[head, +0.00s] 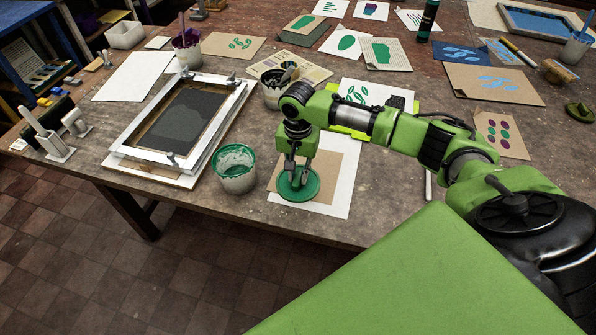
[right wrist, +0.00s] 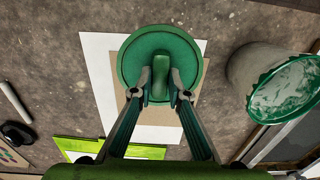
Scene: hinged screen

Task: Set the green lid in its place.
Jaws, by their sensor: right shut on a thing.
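The round green lid (head: 311,190) is over brown and white paper near the table's front edge. My right gripper (head: 298,172) comes down on it from above and is shut on its raised handle. In the right wrist view the lid (right wrist: 160,38) shows flat-on, with the handle between the fingertips (right wrist: 160,80). I cannot tell whether the lid touches the paper. An open pot of green paint (head: 236,183) stands just left of the lid; it also shows in the right wrist view (right wrist: 250,75). My left gripper is not in view.
A framed printing screen (head: 218,135) stands left of the pot. Another paint pot (head: 270,98) with tools in it is behind, beside my arm. The brown sheet (head: 325,165) and white sheet (head: 342,195) lie under the lid.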

